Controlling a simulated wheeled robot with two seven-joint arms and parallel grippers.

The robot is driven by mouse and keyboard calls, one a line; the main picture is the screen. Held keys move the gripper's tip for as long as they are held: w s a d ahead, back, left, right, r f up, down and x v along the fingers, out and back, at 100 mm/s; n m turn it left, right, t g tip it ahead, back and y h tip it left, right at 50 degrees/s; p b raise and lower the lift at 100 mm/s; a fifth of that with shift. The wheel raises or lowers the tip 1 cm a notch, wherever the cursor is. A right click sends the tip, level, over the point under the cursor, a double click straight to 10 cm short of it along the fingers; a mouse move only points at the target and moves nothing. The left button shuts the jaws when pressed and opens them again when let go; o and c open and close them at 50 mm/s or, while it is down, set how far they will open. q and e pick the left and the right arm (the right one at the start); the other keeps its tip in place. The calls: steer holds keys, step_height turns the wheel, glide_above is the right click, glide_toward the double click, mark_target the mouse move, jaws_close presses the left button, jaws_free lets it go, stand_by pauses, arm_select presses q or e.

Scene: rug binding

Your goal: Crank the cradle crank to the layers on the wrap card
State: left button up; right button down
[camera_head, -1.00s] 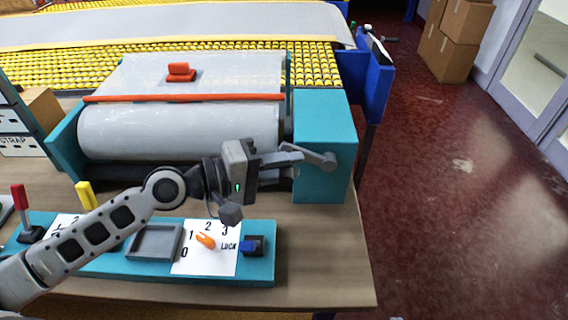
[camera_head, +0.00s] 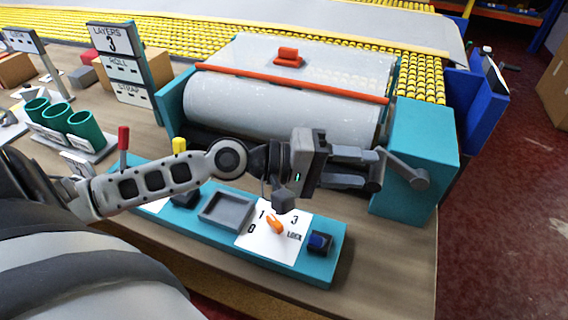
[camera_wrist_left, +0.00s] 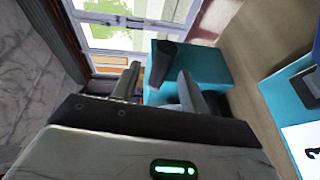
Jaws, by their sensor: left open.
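The wrap card (camera_head: 111,42) at the upper left reads LAYERS 3, with ROLL and STRAP signs below it. The cradle holds a pale wrapped roll (camera_head: 290,105). The grey cradle crank (camera_head: 408,172) sits on the teal end box (camera_head: 425,135). My left gripper (camera_head: 378,170) is open at the crank's handle end. In the left wrist view the dark crank handle (camera_wrist_left: 163,62) shows between and beyond the two fingers (camera_wrist_left: 157,90); contact cannot be told. The right gripper is not in view.
A teal panel (camera_head: 325,268) in front has a dial card with an orange pointer (camera_head: 275,223) near the 1, a blue LOCK switch (camera_head: 320,242), a grey tray (camera_head: 227,210), and red and yellow levers. Green cups (camera_head: 85,128) stand at left.

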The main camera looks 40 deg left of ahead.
arm_select(q)
steer(key=b+v, duration=0.3)
steer(key=v, duration=0.9)
steer(key=shift+r, duration=0.15)
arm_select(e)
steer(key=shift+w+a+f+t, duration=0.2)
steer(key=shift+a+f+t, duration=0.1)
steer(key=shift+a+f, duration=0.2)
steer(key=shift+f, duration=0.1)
arm_select(q)
steer(key=shift+s, duration=0.1)
stand_by(0.8)
